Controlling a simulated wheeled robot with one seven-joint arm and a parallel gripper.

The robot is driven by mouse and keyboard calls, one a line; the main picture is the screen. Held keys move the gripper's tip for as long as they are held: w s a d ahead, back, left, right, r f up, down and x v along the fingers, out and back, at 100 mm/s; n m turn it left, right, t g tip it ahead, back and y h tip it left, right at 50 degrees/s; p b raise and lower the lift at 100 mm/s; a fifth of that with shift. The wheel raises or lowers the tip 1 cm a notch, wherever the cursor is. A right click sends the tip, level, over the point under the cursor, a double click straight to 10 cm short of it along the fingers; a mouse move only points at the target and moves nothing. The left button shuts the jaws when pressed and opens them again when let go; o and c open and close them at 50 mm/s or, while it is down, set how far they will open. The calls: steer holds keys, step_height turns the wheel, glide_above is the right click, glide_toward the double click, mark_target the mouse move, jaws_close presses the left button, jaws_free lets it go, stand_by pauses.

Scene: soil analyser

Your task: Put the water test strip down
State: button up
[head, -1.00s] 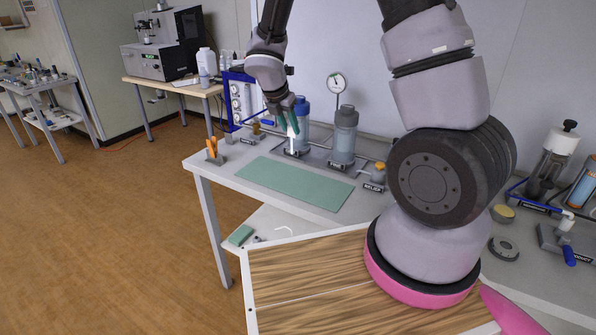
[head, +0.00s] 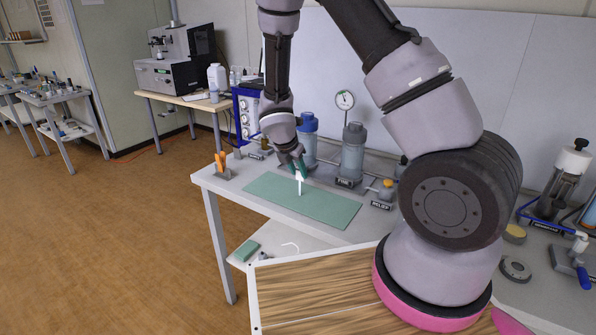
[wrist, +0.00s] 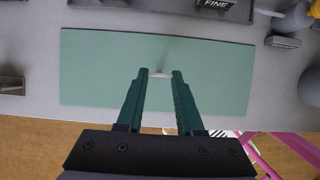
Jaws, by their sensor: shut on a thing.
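The water test strip is a thin white strip (head: 299,186) that hangs upright below my gripper (head: 299,170) in the head view. My gripper's green fingers are shut on it, over the green mat (head: 330,207) that lies flat on the bench. In the wrist view, my gripper (wrist: 160,75) points at the mat (wrist: 100,75), and only a small pale end of the strip (wrist: 160,74) shows between the fingertips. I cannot tell whether the strip's lower end touches the mat.
Behind the mat stand blue-grey cylinders (head: 352,152) and a round gauge (head: 344,100). An orange item in a holder (head: 221,163) stands at the bench's left corner. The mat is otherwise bare.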

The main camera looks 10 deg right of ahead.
steer(key=o, duration=1)
steer(key=shift+f, duration=0.15)
steer(key=v, duration=1.2)
steer(key=s+d+r+m+y, duration=0.1)
steer(key=s+d+r+m, duration=0.3)
steer(key=r+m, duration=0.35)
steer(key=s+d+r+m+y, duration=0.1)
steer(key=s+d+r+m, duration=0.2)
steer(key=d+r+m, duration=0.35)
steer(key=shift+s+r+m+t+y, duration=0.6)
steer(key=shift+s+r+m, duration=1.65)
steer(key=shift+m, duration=0.6)
steer(key=shift+s+r+m+t+y, duration=0.6)
steer(key=shift+s+r+m, duration=1.65)
steer(key=shift+m, duration=0.65)
steer(key=shift+s+r+m+t+y, duration=0.6)
steer(key=shift+s+r+m, duration=1.65)
steer(key=shift+m, duration=0.6)
